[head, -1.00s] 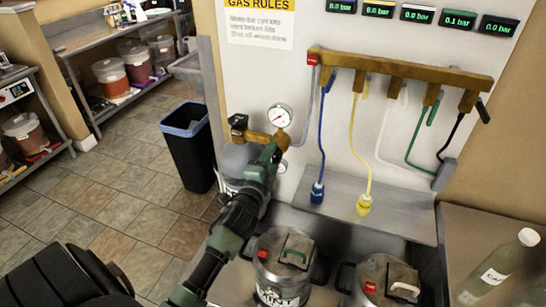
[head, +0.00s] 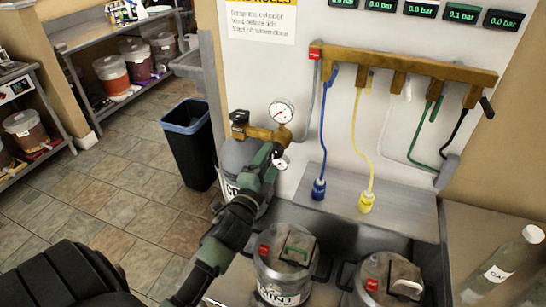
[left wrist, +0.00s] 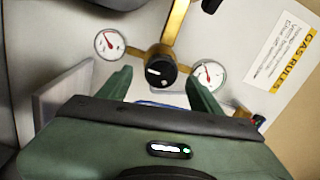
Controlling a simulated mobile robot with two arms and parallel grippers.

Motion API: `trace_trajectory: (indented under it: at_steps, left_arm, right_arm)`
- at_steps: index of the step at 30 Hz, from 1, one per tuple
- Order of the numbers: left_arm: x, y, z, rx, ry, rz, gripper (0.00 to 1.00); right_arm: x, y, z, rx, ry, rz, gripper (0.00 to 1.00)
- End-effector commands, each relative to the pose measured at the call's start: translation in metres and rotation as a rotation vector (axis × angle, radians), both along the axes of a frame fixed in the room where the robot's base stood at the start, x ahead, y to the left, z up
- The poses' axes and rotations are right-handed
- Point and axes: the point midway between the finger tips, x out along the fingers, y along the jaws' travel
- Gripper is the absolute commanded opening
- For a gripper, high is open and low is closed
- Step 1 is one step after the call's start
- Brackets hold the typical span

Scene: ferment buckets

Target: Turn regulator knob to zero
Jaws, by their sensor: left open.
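The regulator knob (left wrist: 161,72) is black with a white mark, on a brass body between two round gauges (left wrist: 110,43) in the left wrist view. My left gripper (left wrist: 158,80) is open, its green fingers on either side of the knob and apart from it; whether they reach its depth I cannot tell. In the head view my left gripper (head: 268,152) is in front of the brass regulator (head: 260,132) and hides the knob. The upper gauge (head: 282,111) shows above it. The grey gas cylinder (head: 236,158) stands below. My right gripper is not seen.
A brass manifold (head: 405,65) with coloured hoses hangs on the wall under several pressure displays (head: 461,13). Lidded metal kegs (head: 283,262) stand below in front. A black bin (head: 190,142) is left of the cylinder. The tiled floor at left is open.

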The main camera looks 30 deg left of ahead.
Motion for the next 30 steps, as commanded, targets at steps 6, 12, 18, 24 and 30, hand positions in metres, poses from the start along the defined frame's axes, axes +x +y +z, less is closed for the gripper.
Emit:
trace_trajectory:
  at_steps: [6, 12, 18, 24, 30]
  left_arm:
    - [-0.030, -0.007, -0.003, -0.001, 0.001, 0.000, 0.65]
    - [-0.037, -0.009, -0.001, -0.001, 0.000, 0.001, 0.65]
    - [-0.036, -0.009, -0.001, -0.001, 0.000, 0.000, 0.65]
    - [-0.036, -0.009, -0.001, -0.001, 0.000, 0.000, 0.65]
    - [-0.036, -0.009, -0.001, -0.001, 0.000, 0.000, 0.65]
  right_arm:
    - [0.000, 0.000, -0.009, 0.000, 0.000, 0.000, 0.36]
    - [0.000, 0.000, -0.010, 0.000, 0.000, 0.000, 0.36]
    - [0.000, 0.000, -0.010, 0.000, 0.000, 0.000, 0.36]
    - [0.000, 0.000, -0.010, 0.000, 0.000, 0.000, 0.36]
    - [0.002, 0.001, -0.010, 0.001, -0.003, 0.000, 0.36]
